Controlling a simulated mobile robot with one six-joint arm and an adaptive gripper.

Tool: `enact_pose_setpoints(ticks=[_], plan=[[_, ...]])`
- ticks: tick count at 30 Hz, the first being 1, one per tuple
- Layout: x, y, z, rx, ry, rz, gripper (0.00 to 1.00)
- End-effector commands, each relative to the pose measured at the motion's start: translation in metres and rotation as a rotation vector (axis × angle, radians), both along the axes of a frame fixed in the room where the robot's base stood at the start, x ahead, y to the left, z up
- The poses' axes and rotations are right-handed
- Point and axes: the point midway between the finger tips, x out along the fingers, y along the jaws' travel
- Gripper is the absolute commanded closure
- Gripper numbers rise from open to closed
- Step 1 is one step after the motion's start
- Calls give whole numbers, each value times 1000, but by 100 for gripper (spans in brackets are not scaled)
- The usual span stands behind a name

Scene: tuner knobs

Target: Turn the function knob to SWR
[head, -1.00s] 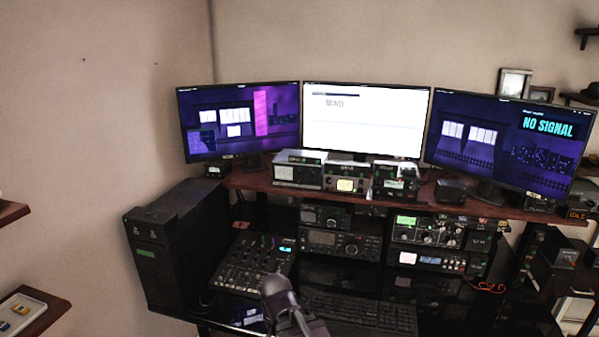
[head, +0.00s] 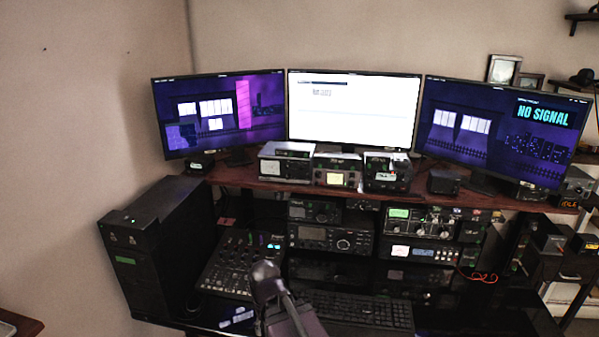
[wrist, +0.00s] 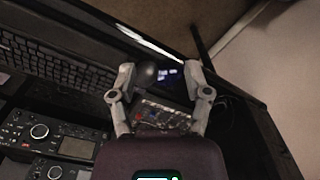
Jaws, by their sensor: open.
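Several radio units with knobs and meters stand at the desk, and their labels are too small to read. I cannot tell which knob is the function knob. One unit with a green display and several knobs (head: 432,222) sits right of centre in the head view. A box with a lit yellow meter (head: 336,172) stands on the shelf. In the wrist view my gripper (wrist: 160,76) is open with its fingers spread and nothing held. It points down over the desk, with the mixer (wrist: 163,114) showing between its fingers. My gripper is not clearly seen in the head view.
A black computer tower (head: 160,235) is at left, and a keyboard (head: 355,310) lies in front. A dark rounded thing like a microphone (head: 266,279) rises near the front. An orange cable (head: 478,276) lies at right.

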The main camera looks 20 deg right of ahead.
Motion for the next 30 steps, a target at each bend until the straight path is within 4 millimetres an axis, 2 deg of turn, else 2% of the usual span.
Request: enact_pose_setpoints(ticks=[5,8,11,19,24,30], plan=[[14,0,-3,13,-48,12,36],[31,-7,-5,26,-112,25,36],[56,-9,-6,43,-204,46,36],[144,-21,4,65,-559,108,36],[196,-37,22,42,-800,127,36],[247,-65,52,-31,-1075,123,36]])
